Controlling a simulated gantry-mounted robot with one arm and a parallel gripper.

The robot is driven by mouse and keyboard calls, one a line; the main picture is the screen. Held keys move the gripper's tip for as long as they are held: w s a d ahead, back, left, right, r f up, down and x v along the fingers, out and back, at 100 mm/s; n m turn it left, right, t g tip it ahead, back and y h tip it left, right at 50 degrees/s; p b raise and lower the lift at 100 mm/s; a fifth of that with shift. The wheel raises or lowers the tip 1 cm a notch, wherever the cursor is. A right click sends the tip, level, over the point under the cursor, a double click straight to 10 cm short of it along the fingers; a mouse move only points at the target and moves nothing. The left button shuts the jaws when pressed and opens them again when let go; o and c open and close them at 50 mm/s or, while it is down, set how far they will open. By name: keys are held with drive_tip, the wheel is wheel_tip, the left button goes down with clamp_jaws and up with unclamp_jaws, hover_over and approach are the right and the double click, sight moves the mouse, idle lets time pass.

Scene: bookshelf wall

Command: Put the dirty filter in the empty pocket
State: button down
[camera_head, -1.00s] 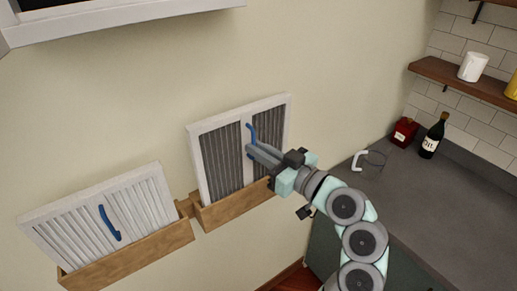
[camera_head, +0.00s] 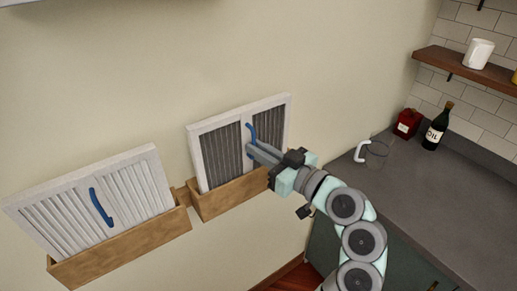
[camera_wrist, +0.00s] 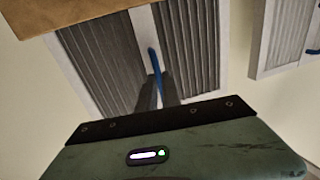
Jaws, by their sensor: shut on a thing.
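The dirty filter (camera_head: 222,155), a white frame with dark grey pleats and a blue handle, stands upright in the right wooden pocket (camera_head: 232,198). Its lower edge is hidden behind the pocket's front board. My gripper (camera_head: 252,148) is shut on the blue handle (camera_head: 250,132). In the wrist view, the grey pleats (camera_wrist: 100,65) and the handle (camera_wrist: 156,68) show between my fingers (camera_wrist: 157,90), with the pocket (camera_wrist: 60,12) at the top left.
A clean white filter (camera_head: 75,213) with a blue handle stands in the left wooden pocket (camera_head: 125,247). To the right, a grey counter (camera_head: 420,195) holds a glass mug (camera_head: 376,154), a red container (camera_head: 407,123) and an oil bottle (camera_head: 436,130). The wall above the filters is bare.

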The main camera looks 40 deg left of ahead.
drive_tip(key=c, duration=1.5)
unclamp_jaws()
drive_tip(key=shift+o, duration=0.2)
drive_tip(key=shift+d, duration=0.1)
